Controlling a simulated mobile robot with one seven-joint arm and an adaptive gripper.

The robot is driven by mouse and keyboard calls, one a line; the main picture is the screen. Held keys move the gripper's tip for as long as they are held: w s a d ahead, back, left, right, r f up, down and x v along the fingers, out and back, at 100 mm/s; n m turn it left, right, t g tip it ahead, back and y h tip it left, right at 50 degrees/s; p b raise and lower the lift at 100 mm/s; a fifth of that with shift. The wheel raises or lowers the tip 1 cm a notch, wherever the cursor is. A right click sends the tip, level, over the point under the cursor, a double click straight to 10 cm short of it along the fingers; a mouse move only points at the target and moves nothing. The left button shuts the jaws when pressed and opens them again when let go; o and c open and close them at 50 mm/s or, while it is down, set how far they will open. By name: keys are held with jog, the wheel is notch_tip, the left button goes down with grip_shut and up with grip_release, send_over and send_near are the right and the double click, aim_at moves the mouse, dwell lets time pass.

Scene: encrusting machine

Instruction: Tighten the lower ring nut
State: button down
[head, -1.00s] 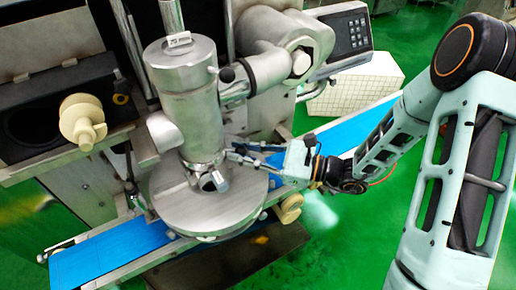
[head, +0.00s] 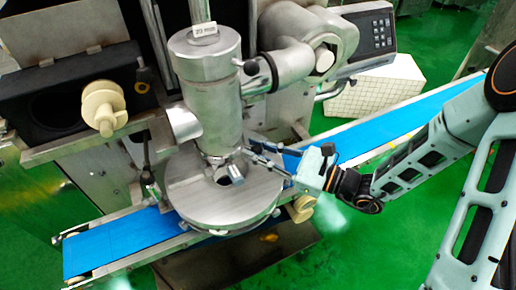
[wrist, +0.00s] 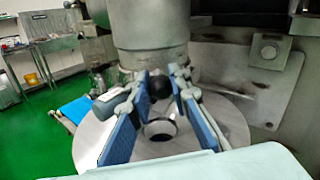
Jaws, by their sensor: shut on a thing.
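The lower ring nut (head: 216,158) is a grey metal collar at the foot of the upright steel cylinder, just above the round plate. It also shows in the wrist view (wrist: 152,62). A black ball-ended handle (wrist: 159,87) points from it toward the wrist camera. My gripper (head: 249,150) reaches in from the right. In the wrist view its blue-padded fingers (wrist: 160,94) stand on both sides of the handle, shut on it. A second short grey handle (head: 235,173) sticks out at the front. The exact finger contact is too small to tell.
The round steel plate (head: 190,187) lies just below my fingers. A blue conveyor belt (head: 115,244) runs under it, with a cream knob (head: 302,208) at the plate's right. A thick side pipe (head: 290,68) and control panel (head: 370,33) stand above. Green floor is free at front right.

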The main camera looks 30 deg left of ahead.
jog(key=c, duration=1.8)
grip_release()
jog(key=shift+o, duration=0.2)
jog(key=shift+d, duration=0.1)
jog(key=d, duration=1.2)
jog(key=shift+w, duration=0.1)
